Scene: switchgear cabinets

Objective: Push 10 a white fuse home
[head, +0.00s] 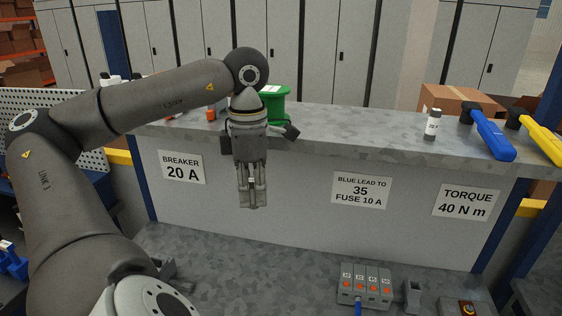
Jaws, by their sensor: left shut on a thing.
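My left gripper (252,205) points straight down in front of the grey panel, left of the middle of the head view. Its fingers are shut on a small pale piece that they mostly hide. It fits the white fuse, but its shape and markings do not show. The gripper hangs apart from the worktop below. A grey terminal block (364,284) with several orange dots and a blue lead stands on the worktop at the lower right. A small grey holder (412,296) stands right of it. My right gripper is not in view.
The panel bears a "FUSE 10 A" label (361,190). The worktop (270,275) is clear left of the block.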

